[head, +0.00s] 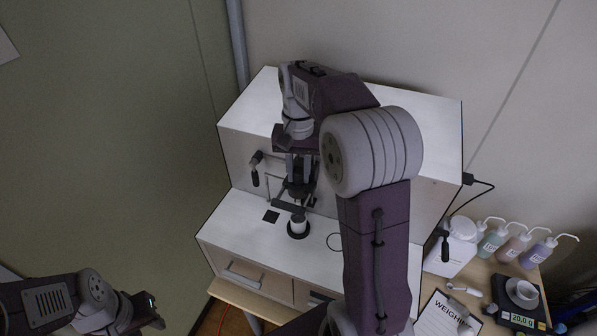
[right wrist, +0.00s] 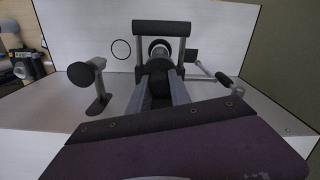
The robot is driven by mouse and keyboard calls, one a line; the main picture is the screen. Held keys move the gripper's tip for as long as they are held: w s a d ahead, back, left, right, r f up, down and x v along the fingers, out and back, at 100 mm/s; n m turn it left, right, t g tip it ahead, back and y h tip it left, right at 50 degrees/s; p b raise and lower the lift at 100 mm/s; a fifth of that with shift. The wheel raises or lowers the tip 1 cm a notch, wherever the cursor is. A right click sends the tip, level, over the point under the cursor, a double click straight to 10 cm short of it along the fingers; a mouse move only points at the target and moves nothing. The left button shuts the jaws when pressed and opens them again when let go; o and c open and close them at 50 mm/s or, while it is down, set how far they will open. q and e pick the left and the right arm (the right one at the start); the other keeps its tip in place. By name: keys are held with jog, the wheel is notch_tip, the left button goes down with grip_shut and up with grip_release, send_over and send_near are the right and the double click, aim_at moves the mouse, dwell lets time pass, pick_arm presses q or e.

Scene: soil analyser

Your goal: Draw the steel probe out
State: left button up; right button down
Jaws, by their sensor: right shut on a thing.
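My right gripper (head: 300,168) points down in front of the upright face of the white analyser (head: 345,95). In the right wrist view its two fingers (right wrist: 157,82) are shut on a black grip (right wrist: 158,90), which I take for the top of the steel probe. The steel shaft below it is hidden. Beyond it, a white cup (head: 298,225) stands in a black ring on the lower deck, under a bar with a dark sleeve (head: 289,206). My left gripper (head: 150,311) is low at the left, away from the analyser; its jaw opening is unclear.
A crank handle (head: 254,172) juts from the front face, left of my right gripper. Another dark handle (head: 445,245) is on the right side. A side table holds wash bottles (head: 490,240), a clipboard (head: 448,312) and a scale (head: 522,308). The deck's front left is clear.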

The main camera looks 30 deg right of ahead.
jog(key=shift+r+p, duration=0.6)
jog(key=shift+p, duration=0.15)
notch_tip(320, 180, up, 16)
jog(key=p, duration=1.5)
jog(key=shift+f+p, duration=0.2)
jog(key=shift+p, duration=0.1)
dwell(0.5)
jog(key=shift+a, duration=0.1)
